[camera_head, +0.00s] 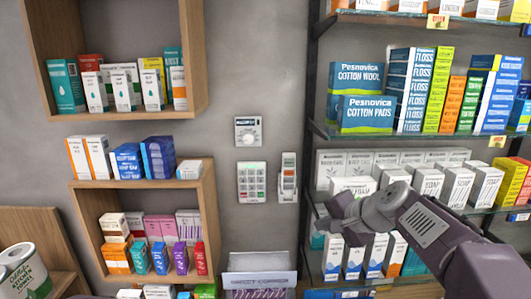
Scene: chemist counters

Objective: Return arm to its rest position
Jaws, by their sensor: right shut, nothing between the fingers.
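My right arm (435,228) comes in from the lower right, dark purple-grey. It reaches up and left in front of the glass shelves. My right gripper (330,218) is at its left end, shut and empty. It hides parts of the white boxes and a shelf edge behind it. Whether it touches any of them I cannot tell. My left gripper is out of view.
Wooden wall boxes (207,55) with small cartons hang at the left. A keypad (252,182) is on the grey wall between.

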